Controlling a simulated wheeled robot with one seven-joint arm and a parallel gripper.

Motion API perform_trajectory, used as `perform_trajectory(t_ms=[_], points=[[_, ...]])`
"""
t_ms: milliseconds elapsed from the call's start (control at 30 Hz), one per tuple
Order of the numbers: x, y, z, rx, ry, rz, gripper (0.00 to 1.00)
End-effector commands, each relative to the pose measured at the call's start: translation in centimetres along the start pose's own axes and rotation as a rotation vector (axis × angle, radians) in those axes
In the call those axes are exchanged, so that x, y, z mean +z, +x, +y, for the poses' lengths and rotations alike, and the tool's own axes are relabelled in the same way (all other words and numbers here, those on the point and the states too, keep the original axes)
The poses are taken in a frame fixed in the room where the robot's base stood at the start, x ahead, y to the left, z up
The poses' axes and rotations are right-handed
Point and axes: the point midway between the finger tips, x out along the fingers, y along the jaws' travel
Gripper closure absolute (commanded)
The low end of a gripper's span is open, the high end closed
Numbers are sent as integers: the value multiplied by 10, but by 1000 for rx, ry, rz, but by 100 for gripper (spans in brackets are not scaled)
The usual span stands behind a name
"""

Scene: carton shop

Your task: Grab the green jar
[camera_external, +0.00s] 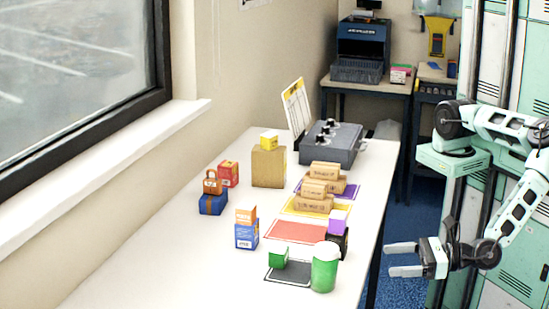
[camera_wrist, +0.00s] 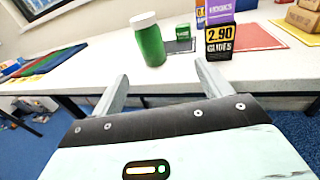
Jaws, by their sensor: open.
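The green jar (camera_external: 324,270) with a white lid stands upright near the right edge of the white table in the external view. It also shows in the wrist view (camera_wrist: 150,44), upright near the table edge, ahead of my gripper and a little left of centre between the fingers. My gripper (camera_external: 392,260) is open and empty, to the right of the jar and off the table's edge, with its fingers pointing left toward the table. The fingers in the wrist view (camera_wrist: 160,85) are apart, with a gap between them and the jar.
A small green box (camera_external: 278,257) sits on a dark mat just left of the jar. A black box with a purple box (camera_external: 338,221) on it stands behind the jar. Several cartons (camera_external: 313,199) and a grey machine (camera_external: 333,143) stand farther back. The front left table is clear.

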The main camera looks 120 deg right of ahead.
Motion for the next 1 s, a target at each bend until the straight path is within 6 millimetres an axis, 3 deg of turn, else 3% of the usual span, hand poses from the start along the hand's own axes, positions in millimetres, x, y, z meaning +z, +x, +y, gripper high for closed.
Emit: perform_trajectory(t_ms=[167,633,1000], points=[[5,2,14,45,-34,-50,23],[9,95,16,41,-32,-45,23],[11,128,19,42,-31,-44,23]])
